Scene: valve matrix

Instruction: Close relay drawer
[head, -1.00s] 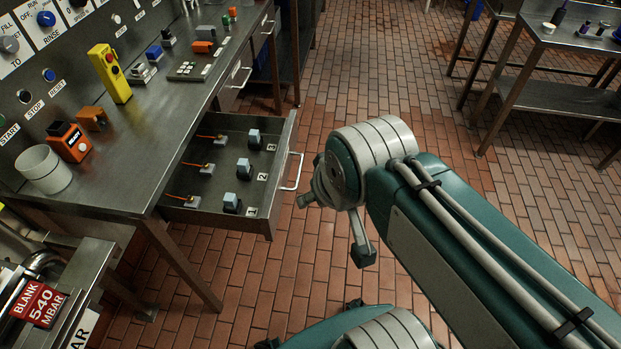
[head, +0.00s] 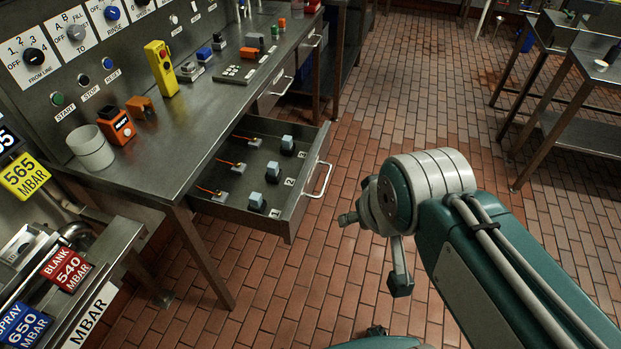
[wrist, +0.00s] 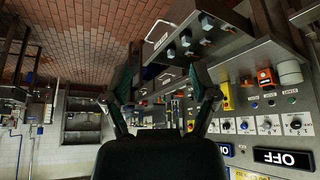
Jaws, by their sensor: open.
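The relay drawer (head: 305,190) is pulled out from under the steel bench and stands open in the head view. Its bar handle (head: 321,180) is on the outer front. Inside sit several small blue-grey and black relays (head: 272,172) by numbered labels and orange-wired blocks. My gripper is open and empty in the wrist view (wrist: 166,70), where the picture is upside down and the drawer handle (wrist: 157,32) shows beyond the fingers. In the head view my arm's end is to the right of the handle, apart from it; the fingers are only partly visible there.
The steel bench (head: 185,140) carries a white cup (head: 91,148), an orange device (head: 116,126) and a yellow pendant (head: 161,68). Pressure signs (head: 67,268) stand at lower left. Brick floor (head: 400,110) is clear right of the drawer. Another steel table (head: 580,120) stands at far right.

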